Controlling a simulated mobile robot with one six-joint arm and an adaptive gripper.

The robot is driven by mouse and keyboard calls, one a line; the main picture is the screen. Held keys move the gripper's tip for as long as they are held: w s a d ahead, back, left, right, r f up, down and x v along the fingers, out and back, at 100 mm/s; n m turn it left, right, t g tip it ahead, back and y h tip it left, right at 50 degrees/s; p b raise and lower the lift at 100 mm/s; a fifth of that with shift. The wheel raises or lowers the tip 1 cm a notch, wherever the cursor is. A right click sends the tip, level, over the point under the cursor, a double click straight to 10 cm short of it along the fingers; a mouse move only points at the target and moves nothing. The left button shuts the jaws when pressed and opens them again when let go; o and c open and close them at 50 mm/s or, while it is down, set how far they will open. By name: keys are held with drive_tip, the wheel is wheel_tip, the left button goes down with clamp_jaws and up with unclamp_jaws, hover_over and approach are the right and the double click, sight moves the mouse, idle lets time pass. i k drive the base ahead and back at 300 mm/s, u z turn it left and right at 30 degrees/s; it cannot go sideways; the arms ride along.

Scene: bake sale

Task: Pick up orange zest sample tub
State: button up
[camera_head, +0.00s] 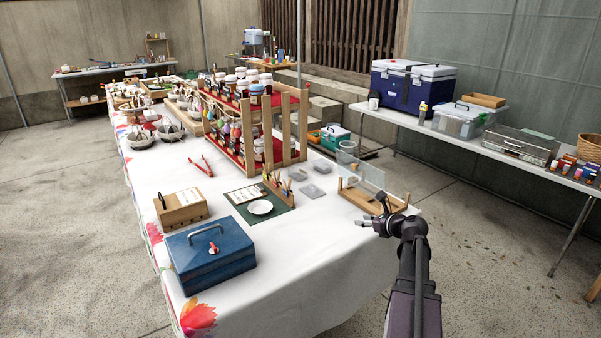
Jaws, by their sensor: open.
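I cannot make out for certain which item is the orange zest sample tub. Several small clear, lidded tubs lie on the white-clothed table; one tub (312,191) is left of a wooden stand (362,199) with a clear upright panel (370,178). A small orange-brown item (352,180) shows at the stand, partly behind the panel; its shape is too small to tell. My gripper (373,209) is open and empty, close in front of the stand near the table's right edge. My gripper and arm hide part of the stand's right front.
A blue metal box (211,255), a wooden card box (180,208) and a green mat (240,201) with a white dish lie left. A wooden jar rack (249,145) stands behind. The front of the tablecloth (305,255) is clear. Coolers stand on another table.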

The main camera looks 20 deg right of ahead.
sight(299, 174)
drive_tip(key=u, duration=0.05)
drive_tip(key=i, duration=1.2)
drive_tip(key=u, duration=0.05)
